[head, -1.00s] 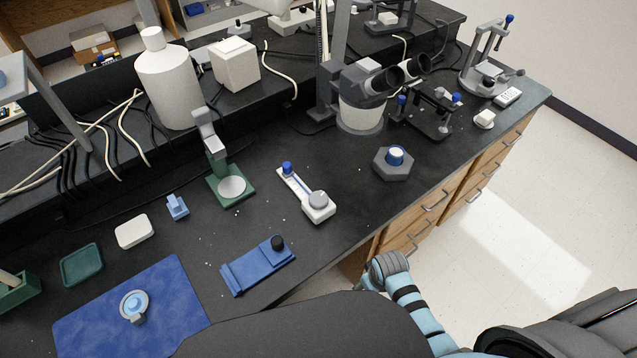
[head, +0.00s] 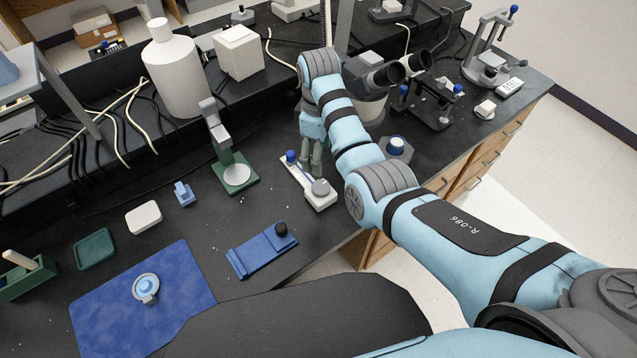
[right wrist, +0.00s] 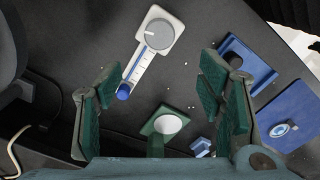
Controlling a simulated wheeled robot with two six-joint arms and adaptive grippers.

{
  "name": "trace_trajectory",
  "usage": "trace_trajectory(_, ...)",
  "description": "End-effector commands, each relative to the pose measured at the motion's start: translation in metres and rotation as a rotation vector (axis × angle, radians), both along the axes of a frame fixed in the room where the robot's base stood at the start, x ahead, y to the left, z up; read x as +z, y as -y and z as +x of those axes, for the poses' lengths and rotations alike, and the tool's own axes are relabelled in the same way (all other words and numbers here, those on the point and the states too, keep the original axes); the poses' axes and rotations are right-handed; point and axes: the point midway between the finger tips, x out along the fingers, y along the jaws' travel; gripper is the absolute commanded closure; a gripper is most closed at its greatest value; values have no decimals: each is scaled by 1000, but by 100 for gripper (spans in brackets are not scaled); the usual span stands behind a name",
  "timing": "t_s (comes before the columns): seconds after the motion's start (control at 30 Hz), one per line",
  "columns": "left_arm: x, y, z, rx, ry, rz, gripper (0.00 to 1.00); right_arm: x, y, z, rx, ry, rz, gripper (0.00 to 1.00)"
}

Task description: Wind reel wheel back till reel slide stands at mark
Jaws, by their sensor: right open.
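The reel is a white bar with a round grey reel wheel (head: 320,188) at its near end and a blue knob (head: 290,157) at its far end. In the right wrist view the wheel (right wrist: 159,33) has a pale line across it. A blue strip (right wrist: 140,64) with marks beside it runs from near the wheel to the blue knob (right wrist: 124,92). I cannot tell exactly where the slide stands against the mark. My right gripper (head: 312,165) is open and empty, pointing down by the reel and partly hiding its bar. My left gripper is out of view.
A blue block fixture (head: 262,250) with a black knob lies nearer the front edge. A green stand (head: 236,176) is left of the reel, and a hexagonal grey base (head: 396,150) with a blue knob is to the right. The microscope (head: 372,80) stands behind my right arm.

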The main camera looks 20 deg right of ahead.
Motion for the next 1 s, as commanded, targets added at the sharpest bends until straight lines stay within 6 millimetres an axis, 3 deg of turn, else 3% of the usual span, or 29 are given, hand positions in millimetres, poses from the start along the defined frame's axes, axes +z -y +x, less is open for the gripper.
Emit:
trace_trajectory(0.3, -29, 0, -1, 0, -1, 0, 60, -96, 0, -2, -3, -4, 1, 38)
trace_trajectory(0.4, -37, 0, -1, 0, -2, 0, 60, -117, 0, -1, -4, -2, 0, 38)
trace_trajectory(0.57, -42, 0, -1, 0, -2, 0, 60, -129, 0, -1, -4, 1, 1, 38)
trace_trajectory(0.83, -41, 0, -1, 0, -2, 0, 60, -130, 1, -1, -5, 1, 2, 38)
trace_trajectory(1.0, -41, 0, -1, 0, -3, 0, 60, -130, 1, -1, -5, 1, 1, 65)
